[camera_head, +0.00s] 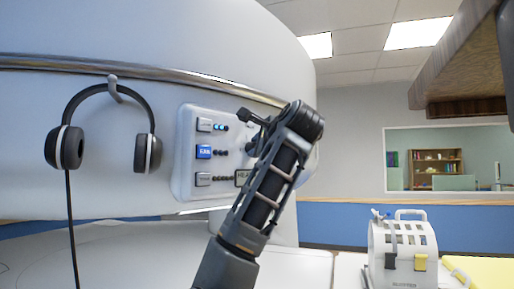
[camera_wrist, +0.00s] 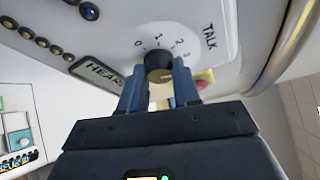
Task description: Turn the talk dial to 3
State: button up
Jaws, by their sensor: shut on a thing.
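The talk dial (camera_wrist: 158,62) is a dark round knob on a white disc, in the upper middle of the wrist view. Printed digits 0, 1, 2 and 3 run around its upper side, and the word TALK stands at its right. My gripper (camera_wrist: 158,78) has its two bluish fingers on either side of the knob, shut on it. I cannot tell for sure which digit the knob points at. In the head view my gripper (camera_head: 257,130) reaches the right side of the white control panel (camera_head: 186,175), and my arm hides the dial.
A HEAR label (camera_wrist: 100,75) and several round dark buttons (camera_wrist: 40,42) lie left of the dial. A small red and yellow part (camera_wrist: 205,78) shows beside the right finger. Headphones (camera_head: 68,147) hang left of the panel. A white caged device (camera_head: 400,265) stands at the lower right.

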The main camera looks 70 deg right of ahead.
jog(key=shift+s+d+f, duration=0.1)
jog(key=shift+d+f, duration=0.05)
jog(key=o, duration=1.1)
jog(key=shift+c, duration=0.2)
jog(key=b+v, duration=0.2)
jog(key=v, duration=0.6)
